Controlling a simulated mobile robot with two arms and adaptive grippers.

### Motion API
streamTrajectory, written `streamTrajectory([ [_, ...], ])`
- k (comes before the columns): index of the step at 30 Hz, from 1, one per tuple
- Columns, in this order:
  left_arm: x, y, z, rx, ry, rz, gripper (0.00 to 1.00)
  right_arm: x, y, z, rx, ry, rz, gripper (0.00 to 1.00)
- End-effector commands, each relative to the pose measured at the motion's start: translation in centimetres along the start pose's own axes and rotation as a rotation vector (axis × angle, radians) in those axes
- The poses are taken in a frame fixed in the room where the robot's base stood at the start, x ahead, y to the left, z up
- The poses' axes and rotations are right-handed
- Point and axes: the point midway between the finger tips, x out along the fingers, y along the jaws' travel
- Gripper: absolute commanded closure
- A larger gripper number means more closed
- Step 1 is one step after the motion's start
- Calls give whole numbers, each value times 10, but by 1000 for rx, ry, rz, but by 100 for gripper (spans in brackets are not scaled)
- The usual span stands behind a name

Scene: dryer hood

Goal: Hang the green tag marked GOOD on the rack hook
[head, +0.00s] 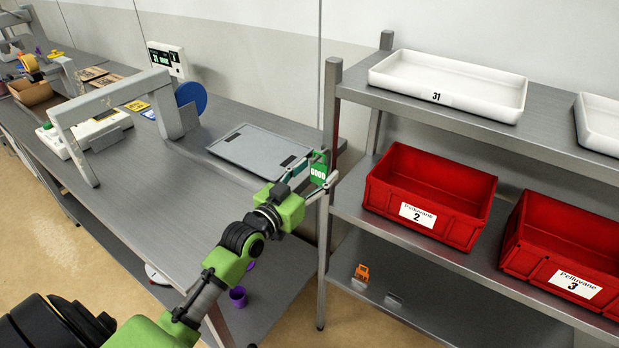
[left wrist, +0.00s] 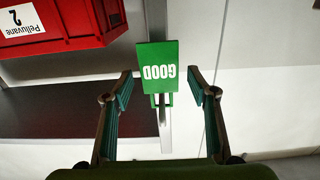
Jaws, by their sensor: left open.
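The green tag marked GOOD (head: 319,171) is upright at the front left post of the rack (head: 331,120). In the left wrist view the tag (left wrist: 158,67) shows upside down, its loop towards the picture's bottom. A thin grey rack hook (left wrist: 162,113) meets the loop, and the tag appears to hang on it. My left gripper (head: 307,181) is open in front of the post. Its fingers stand to either side of the tag, with visible gaps in the left wrist view. My right gripper is not in view.
Red bins (head: 425,195) and white trays (head: 450,85) stand on the rack's shelves. A small orange object (head: 361,273) is on the low shelf. A grey tray (head: 258,147) lies on the metal table (head: 190,190) left of the rack. The near table surface is clear.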

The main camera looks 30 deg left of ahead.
Motion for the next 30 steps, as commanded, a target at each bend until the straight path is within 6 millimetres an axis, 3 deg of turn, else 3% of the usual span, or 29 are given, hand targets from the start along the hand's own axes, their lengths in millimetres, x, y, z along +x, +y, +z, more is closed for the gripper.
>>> streamTrajectory([
  [5,-18,0,1,2,-2,-1,47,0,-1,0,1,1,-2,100],
  [18,-98,0,2,1,-3,0,47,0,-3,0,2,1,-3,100],
  [24,-115,0,0,1,-1,0,47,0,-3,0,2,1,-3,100],
  [30,-119,0,0,0,0,0,47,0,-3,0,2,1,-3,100],
])
